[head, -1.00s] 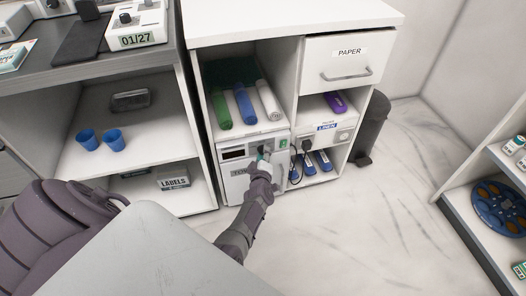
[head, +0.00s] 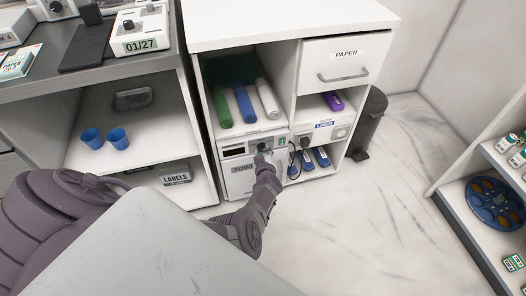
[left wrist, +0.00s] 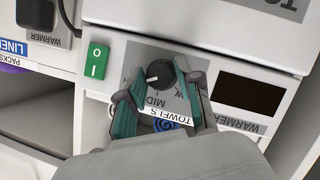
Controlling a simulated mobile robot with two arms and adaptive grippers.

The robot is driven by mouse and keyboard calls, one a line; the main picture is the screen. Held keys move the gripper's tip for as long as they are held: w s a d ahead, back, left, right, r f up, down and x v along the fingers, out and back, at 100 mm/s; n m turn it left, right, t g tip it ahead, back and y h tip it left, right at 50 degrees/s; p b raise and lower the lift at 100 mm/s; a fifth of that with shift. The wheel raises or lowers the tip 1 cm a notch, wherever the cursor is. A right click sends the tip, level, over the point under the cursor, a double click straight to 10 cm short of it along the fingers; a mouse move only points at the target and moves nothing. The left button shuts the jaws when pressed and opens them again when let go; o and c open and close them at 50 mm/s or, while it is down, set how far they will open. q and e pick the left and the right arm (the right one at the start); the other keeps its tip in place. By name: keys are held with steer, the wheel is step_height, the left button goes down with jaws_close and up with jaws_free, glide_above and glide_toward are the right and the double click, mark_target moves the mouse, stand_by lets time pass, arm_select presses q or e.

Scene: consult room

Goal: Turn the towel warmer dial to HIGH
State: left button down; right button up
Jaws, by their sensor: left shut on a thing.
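The towel warmer (head: 239,181) is a white unit low in the cabinet, with a dark display and a lettered front partly hidden by my arm. Its round black dial (left wrist: 168,74) has a white mark pointing left in the left wrist view, where the picture is turned over. A MID label is by the dial; I see no readable HIGH label. My left gripper (head: 264,158) is at the warmer's front. In the left wrist view its teal-padded fingers (left wrist: 163,95) are shut on the dial, one on each side. My right gripper is not in view.
A green switch (left wrist: 96,61) is beside the dial. Rolled towels in green, blue (head: 243,104) and white lie on the shelf above. A black plug and cable (head: 303,143) are just right of the warmer. The floor (head: 345,215) to the right is clear.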

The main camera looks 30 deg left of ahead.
arm_select(q)
steer(key=c, duration=0.8)
jaws_free()
steer(key=shift+o, duration=0.2)
